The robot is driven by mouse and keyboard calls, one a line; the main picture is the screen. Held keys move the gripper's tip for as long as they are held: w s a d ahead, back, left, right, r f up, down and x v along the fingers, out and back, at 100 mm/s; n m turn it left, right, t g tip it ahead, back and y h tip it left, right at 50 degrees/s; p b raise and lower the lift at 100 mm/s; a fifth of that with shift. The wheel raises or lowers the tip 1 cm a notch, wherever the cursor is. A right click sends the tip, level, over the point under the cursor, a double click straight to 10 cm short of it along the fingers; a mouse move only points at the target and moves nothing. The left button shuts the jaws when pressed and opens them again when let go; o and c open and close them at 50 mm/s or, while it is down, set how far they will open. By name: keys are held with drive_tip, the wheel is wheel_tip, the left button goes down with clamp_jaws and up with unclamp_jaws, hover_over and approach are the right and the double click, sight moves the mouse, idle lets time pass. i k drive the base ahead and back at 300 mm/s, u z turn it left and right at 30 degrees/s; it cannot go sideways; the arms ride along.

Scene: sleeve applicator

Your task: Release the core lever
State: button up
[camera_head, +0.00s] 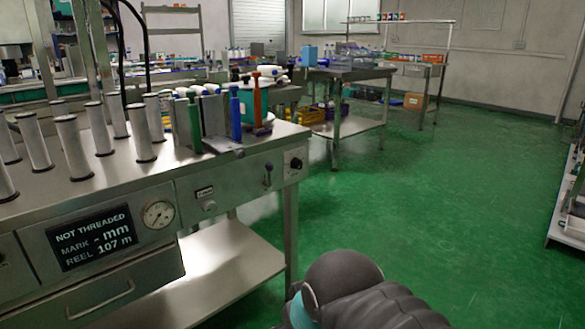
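The steel sleeve applicator bench (75,196) fills the left side. A small dark lever (268,175) with a knob on top stands roughly upright on its front panel, toward the right end. I cannot read a label by it, so I cannot tell for sure that it is the core lever. A display (92,237) on the front reads "NOT THREADED", "MARK - mm" and "REEL 107 m". Part of my dark grey arm shows at the bottom, right of the bench. My gripper is out of view.
A black dial (296,163), a small knob (209,206) and a round gauge (158,215) sit on the bench front. Several upright rollers (72,148) and a rack of colored tools (213,120) stand on top. Green floor (440,190) is clear to the right.

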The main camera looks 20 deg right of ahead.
sight(269, 166)
drive_tip(key=z, duration=0.55)
drive_tip(key=k, duration=1.35)
drive_tip(key=z, duration=0.55)
drive_tip(key=i, duration=1.8)
drive_tip(key=u, duration=0.65)
